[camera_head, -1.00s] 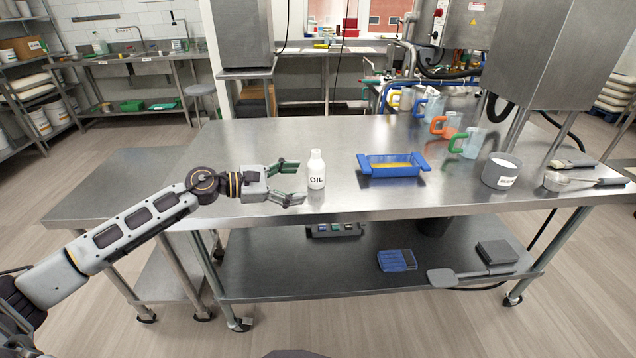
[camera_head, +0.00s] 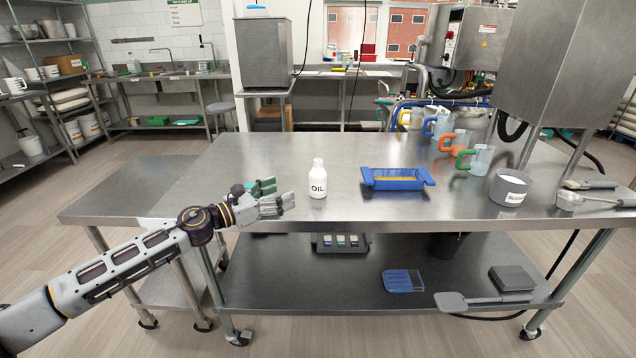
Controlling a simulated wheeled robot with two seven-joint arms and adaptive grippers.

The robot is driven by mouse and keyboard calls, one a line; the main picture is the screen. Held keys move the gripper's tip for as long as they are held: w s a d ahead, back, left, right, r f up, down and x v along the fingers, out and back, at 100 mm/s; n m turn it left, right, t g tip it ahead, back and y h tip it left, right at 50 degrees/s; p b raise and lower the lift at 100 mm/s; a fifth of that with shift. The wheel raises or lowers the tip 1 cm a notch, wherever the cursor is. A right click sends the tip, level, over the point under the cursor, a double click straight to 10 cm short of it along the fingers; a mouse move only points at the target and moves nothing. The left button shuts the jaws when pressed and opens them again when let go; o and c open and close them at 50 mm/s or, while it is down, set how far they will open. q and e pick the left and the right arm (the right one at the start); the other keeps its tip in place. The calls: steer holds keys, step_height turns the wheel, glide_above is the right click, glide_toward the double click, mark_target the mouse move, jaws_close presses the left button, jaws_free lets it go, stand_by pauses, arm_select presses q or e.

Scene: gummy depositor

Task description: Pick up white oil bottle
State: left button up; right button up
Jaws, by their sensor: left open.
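The white oil bottle (camera_head: 318,184) stands upright on the steel table (camera_head: 330,158), near its front edge, with the word OIL facing me. My left gripper (camera_head: 284,194) is open and empty at the table's front left edge. Its fingers point right toward the bottle, with a gap between fingertips and bottle. My right gripper is not in view.
A blue tray (camera_head: 395,183) sits right of the bottle. Several handled jugs (camera_head: 476,160) and a labelled grey pot (camera_head: 509,188) stand farther right, with scoops (camera_head: 588,199) beside them. The table left of and behind the bottle is clear.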

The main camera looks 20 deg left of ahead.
mark_target(311, 180)
arm_select(q)
steer(key=shift+w, duration=0.15)
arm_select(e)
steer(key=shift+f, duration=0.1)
arm_select(q)
steer(key=shift+w+d, duration=0.4)
steer(key=shift+w, duration=0.1)
steer(key=shift+w+d+p, duration=0.3)
steer(key=shift+w+p, duration=0.05)
steer(key=shift+w, duration=0.05)
steer(key=shift+w+d, duration=0.4)
steer(key=shift+w, duration=0.15)
steer(key=shift+p+x, duration=0.55)
steer(key=shift+x, duration=1.7)
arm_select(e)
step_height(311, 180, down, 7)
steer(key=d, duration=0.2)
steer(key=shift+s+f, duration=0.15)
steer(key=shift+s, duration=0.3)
arm_select(q)
steer(key=shift+w+d+p, duration=0.2)
steer(key=shift+w+p, duration=0.05)
steer(key=shift+p, duration=0.05)
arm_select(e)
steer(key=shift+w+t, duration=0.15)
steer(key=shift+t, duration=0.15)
